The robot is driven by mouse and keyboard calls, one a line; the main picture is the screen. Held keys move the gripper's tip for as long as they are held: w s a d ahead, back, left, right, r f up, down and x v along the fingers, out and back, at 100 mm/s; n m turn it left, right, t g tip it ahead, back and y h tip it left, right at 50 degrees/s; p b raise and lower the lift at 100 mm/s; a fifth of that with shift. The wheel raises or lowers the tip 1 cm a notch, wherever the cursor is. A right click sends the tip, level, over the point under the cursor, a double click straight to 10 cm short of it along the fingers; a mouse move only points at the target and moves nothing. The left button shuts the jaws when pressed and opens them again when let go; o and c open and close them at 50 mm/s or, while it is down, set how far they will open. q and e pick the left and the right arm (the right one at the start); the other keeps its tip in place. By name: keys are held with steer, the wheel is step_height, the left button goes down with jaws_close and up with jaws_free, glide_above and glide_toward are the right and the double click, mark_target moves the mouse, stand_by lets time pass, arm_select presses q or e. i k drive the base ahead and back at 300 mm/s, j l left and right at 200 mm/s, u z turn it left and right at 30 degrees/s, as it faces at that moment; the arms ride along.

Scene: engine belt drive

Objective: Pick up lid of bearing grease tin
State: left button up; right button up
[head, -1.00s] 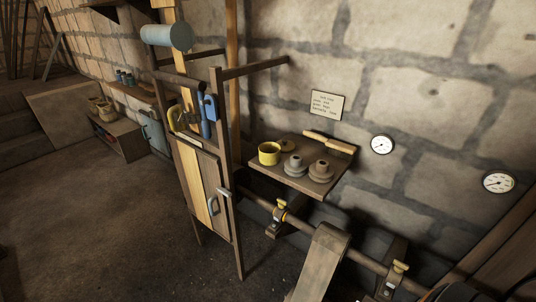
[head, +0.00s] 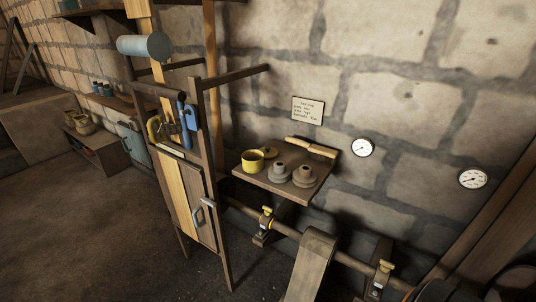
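A yellow tin (head: 252,163) stands open on a small wooden wall shelf (head: 296,196), near its left end. A low, round, yellowish-brown disc (head: 270,152), which looks like the tin's lid, lies flat just behind and to the right of the tin. The tin's near side hides a little of the view around the disc's left edge. Neither of my grippers shows in the head view.
Two grey-brown stepped pulleys (head: 280,172) (head: 304,175) sit right of the tin. A wooden cabinet (head: 186,195) with hanging tools stands at left. A shaft (head: 281,227) runs below the shelf.

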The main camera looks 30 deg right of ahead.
mark_target(270, 152)
steer(key=i+j+z, duration=0.6)
steer(key=i+j, duration=0.25)
